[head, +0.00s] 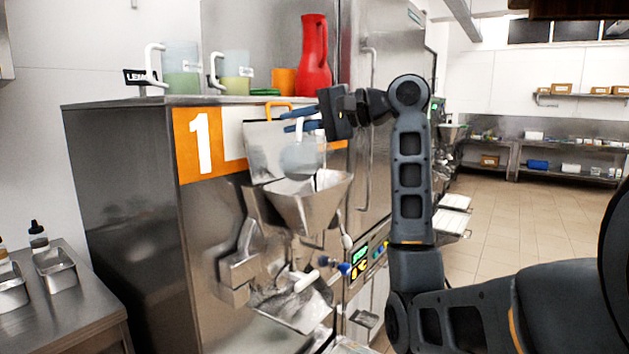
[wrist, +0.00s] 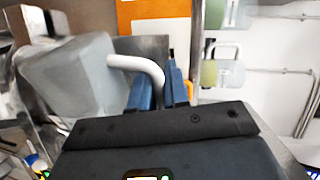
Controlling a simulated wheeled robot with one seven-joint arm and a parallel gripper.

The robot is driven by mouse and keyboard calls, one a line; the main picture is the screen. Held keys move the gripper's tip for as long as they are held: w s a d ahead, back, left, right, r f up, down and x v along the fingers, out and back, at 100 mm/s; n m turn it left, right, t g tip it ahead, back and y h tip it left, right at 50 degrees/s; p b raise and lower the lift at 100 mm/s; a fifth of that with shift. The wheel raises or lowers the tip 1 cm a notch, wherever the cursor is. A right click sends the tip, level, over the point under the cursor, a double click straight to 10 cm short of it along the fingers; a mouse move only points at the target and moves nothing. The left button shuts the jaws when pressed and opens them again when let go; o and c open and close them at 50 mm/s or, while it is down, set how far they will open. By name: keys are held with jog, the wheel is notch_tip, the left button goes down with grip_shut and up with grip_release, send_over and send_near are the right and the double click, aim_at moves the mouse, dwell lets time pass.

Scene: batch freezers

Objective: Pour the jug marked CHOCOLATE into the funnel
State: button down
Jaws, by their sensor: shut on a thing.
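My gripper (head: 303,120) has blue fingers shut on the white handle of a translucent pale jug (head: 300,158). In the wrist view, the handle runs from the jug (wrist: 75,75) to between the fingers (wrist: 160,88). The jug hangs just above the steel funnel (head: 310,203) on the front of machine 1. Its body is below the handle in the head view, and it looks tilted. No marking shows on it, and I cannot tell what is inside. No stream shows. The funnel's inside is mostly hidden from view.
A steel lid (head: 262,152) stands raised behind the funnel. A side counter (head: 75,310) with small steel bins is at left. Open floor lies at right.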

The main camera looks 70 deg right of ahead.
jog(key=shift+w+d+r+m+y, duration=0.15)
jog(key=shift+d+r+m, duration=0.1)
jog(key=shift+d+m, duration=0.25)
jog(key=shift+s+d+r+m+y, duration=0.15)
jog(key=shift+d+r+m, duration=0.1)
jog(key=shift+d+m, duration=0.2)
dwell(0.6)
jog(key=shift+w+d, duration=0.15)
jog(key=shift+d, duration=0.15)
jog(key=shift+a+f+n, duration=0.25)
jog(key=shift+a+n, duration=0.2)
jog(key=shift+a, duration=0.3)
jog(key=a, duration=0.1)
jog(key=a+f+n, duration=0.1)
jog(key=n+h, duration=0.1)
jog(key=shift+s+a+f+b, duration=0.15)
jog(key=shift+s+a+b, duration=0.15)
jog(key=shift+a, duration=0.1)
jog(key=s+a+f+n+t+h+b, duration=0.1)
jog(key=a+f+n+b, duration=0.4)
jog(key=a+n+b, duration=0.7)
jog(key=shift+a+n+t+h+b, duration=0.3)
jog(key=shift+n+t+h+b, duration=0.3)
jog(key=shift+n+h+b, duration=0.35)
